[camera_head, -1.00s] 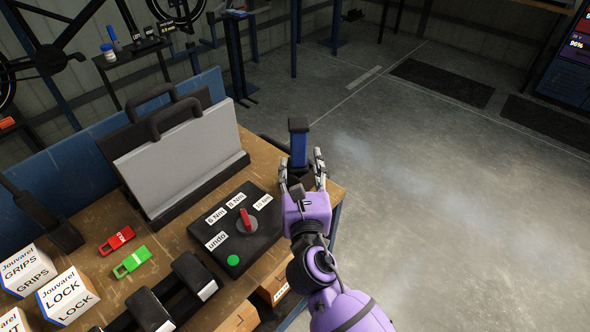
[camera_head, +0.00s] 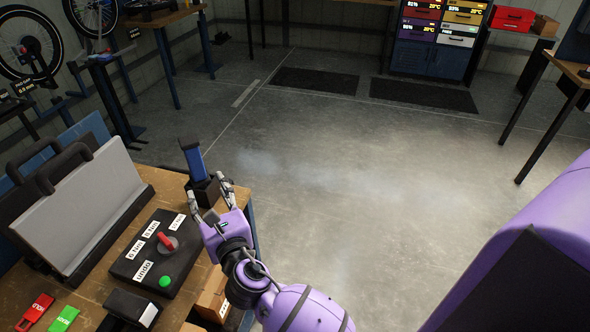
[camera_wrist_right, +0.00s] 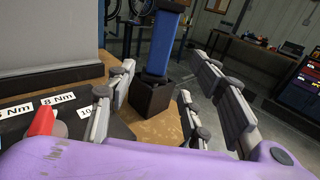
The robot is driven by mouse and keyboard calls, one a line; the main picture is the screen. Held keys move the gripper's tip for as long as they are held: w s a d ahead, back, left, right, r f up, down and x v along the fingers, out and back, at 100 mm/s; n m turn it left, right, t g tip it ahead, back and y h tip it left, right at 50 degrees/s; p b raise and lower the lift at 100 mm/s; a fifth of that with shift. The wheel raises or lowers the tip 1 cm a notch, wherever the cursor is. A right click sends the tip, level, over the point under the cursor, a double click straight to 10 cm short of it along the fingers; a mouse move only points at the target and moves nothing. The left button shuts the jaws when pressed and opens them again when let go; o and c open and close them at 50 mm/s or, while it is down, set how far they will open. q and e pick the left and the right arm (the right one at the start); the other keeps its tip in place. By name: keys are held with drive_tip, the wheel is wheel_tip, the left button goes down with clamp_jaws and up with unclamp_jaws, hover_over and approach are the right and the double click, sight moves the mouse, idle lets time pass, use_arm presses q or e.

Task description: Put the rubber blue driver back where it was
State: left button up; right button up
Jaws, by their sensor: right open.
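The blue driver (camera_head: 194,162), with a black top, stands in a small black holder (camera_head: 207,190) at the far right corner of the wooden workbench. In the right wrist view the fingers (camera_wrist_right: 157,88) show to either side, with a gap to the driver, and nothing is held. My left gripper is not in view.
A black control box (camera_head: 147,268) with a red knob and labels sits left of my right arm. A grey panel (camera_head: 83,212) with black handles stands behind it. Red (camera_head: 36,311) and green (camera_head: 63,319) tags lie nearby. Open floor (camera_head: 360,200) lies right of the bench.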

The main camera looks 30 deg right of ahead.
drive_tip(key=s+d+f+m+g, duration=0.2)
drive_tip(key=s+d+f+m, duration=0.1)
drive_tip(key=s+f+m, duration=0.5)
drive_tip(key=s+d+f+m+g, duration=0.3)
drive_tip(key=f+m, duration=0.3)
drive_tip(key=f, duration=0.3)
drive_tip(key=s+d+f+m+g, duration=0.1)
drive_tip(key=s+d+f+m, duration=0.1)
drive_tip(key=s+f+m, duration=0.2)
drive_tip(key=s+d+f+m+g, duration=0.2)
drive_tip(key=s+f+m, duration=0.2)
drive_tip(key=s+m, duration=0.6)
drive_tip(key=s+d+f+m+g, duration=0.1)
drive_tip(key=s+d+f+m, duration=0.1)
drive_tip(key=s+f+m, duration=0.2)
drive_tip(key=s+m, duration=0.3)
drive_tip(key=s, duration=0.1)
drive_tip(key=shift+s+d+f+m, duration=0.25)
drive_tip(key=shift+s+f+m, duration=0.05)
drive_tip(key=shift+f, duration=0.1)
